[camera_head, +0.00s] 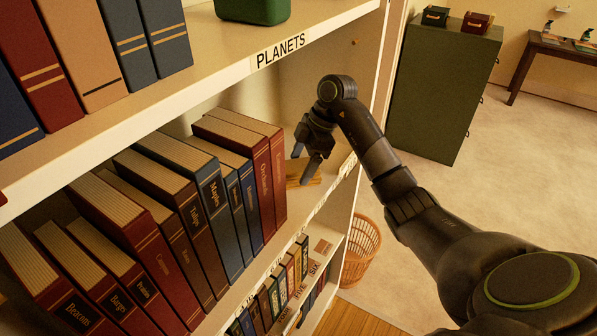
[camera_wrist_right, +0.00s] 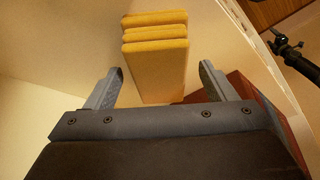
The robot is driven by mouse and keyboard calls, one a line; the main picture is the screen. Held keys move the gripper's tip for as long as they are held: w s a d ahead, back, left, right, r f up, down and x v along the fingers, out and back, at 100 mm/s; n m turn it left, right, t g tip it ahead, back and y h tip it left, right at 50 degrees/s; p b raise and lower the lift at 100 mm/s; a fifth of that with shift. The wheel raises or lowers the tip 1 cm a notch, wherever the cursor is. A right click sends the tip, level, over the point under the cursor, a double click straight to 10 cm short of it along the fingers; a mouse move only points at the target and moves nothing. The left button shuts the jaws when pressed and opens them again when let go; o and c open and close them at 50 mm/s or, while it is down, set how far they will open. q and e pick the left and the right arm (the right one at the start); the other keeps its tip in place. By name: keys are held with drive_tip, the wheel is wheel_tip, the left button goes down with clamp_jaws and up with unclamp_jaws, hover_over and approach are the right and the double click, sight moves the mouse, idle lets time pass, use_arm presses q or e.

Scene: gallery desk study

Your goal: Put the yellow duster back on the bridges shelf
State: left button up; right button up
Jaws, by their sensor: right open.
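The yellow duster (camera_wrist_right: 155,62), a ridged yellow block, lies on a pale shelf surface in the right wrist view. In the head view a yellowish-brown piece of it (camera_head: 302,180) shows on the middle shelf, just right of the books. My right gripper (camera_head: 310,172) reaches in over it, fingers pointing down. In the wrist view the gripper (camera_wrist_right: 160,85) is open, with a finger on either side of the duster's near end and gaps to both. A dark jointed part at upper right of the wrist view may be my left gripper; its jaws are unclear.
Several leaning books (camera_head: 185,205) fill the middle shelf left of the duster. The "PLANETS" label (camera_head: 281,51) marks the shelf above; the middle shelf's label is unreadable. A wicker basket (camera_head: 362,250) and green cabinet (camera_head: 440,90) stand to the right.

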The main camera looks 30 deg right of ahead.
drive_tip(key=shift+b+v, duration=0.35)
drive_tip(key=shift+v, duration=0.75)
drive_tip(key=p+v, duration=0.5)
drive_tip(key=v, duration=0.1)
drive_tip(key=shift+r+p, duration=0.2)
drive_tip(key=shift+p, duration=0.1)
drive_tip(key=shift+d+r+p, duration=0.2)
drive_tip(key=shift+r+p, duration=0.15)
drive_tip(key=shift+r, duration=0.05)
drive_tip(key=shift+s+f, duration=0.1)
drive_tip(key=shift+f, duration=0.05)
